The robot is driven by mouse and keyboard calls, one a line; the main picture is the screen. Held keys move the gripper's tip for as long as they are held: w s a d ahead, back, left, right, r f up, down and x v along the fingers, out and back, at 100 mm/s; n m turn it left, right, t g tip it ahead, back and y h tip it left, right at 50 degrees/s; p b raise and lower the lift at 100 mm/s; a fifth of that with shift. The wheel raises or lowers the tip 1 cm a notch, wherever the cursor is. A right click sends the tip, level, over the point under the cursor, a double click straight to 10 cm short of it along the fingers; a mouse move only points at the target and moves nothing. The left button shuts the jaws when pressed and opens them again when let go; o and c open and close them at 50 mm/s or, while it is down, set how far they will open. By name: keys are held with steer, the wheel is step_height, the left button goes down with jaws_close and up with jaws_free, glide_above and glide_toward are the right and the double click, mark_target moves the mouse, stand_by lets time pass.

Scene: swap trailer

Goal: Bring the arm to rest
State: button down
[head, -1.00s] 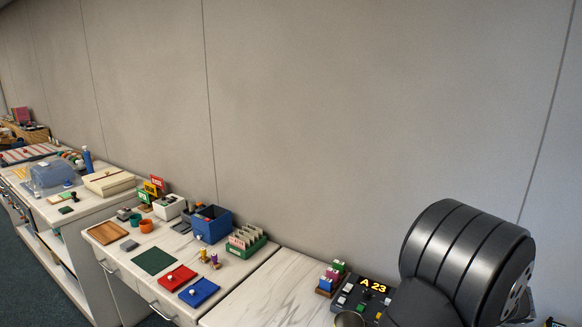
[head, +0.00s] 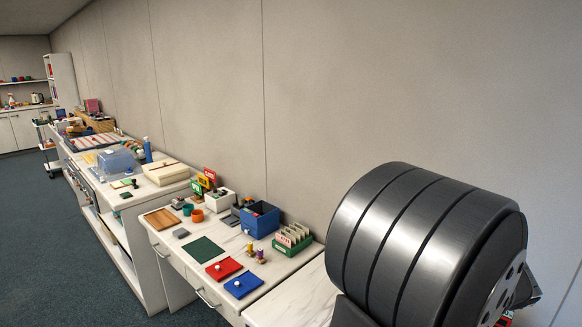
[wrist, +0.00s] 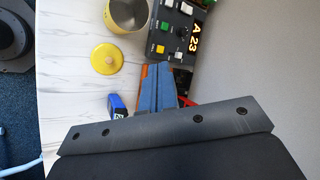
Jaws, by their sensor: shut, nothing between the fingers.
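My gripper (wrist: 158,68) shows in the wrist view, with its blue-grey fingers together and nothing held between them. The fingers lie over the marbled white table (wrist: 75,75), close to a control panel (wrist: 177,32) reading "A 23". How far they are above the table is hard to tell. In the head view a dark ribbed part of my arm (head: 425,240) fills the lower right. My gripper is not visible there.
In the head view, a blue bin (head: 260,221) and a green card box (head: 292,240) stand on the table by the wall.

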steer(key=s+a+r+n+g, duration=0.1)
steer(key=s+a+r+n, duration=0.15)
steer(key=a, duration=0.55)
steer(key=s+a+r+n+g, duration=0.15)
steer(key=a+n, duration=0.25)
steer(key=a, duration=0.4)
steer(key=s+a+f+n+h, duration=0.1)
steer(key=s+a+f+n, duration=0.1)
steer(key=s+a+n, duration=0.2)
steer(key=s+a+f+n+h, duration=0.1)
steer(key=s+a+f+n, duration=0.2)
steer(key=s+a, duration=0.6)
steer(key=shift+s+a+f+n+h, duration=0.25)
steer(key=shift+s+n+h, duration=0.15)
steer(key=shift+s+n, duration=0.45)
steer(key=shift+w+t, duration=0.15)
steer(key=shift+t, duration=0.1)
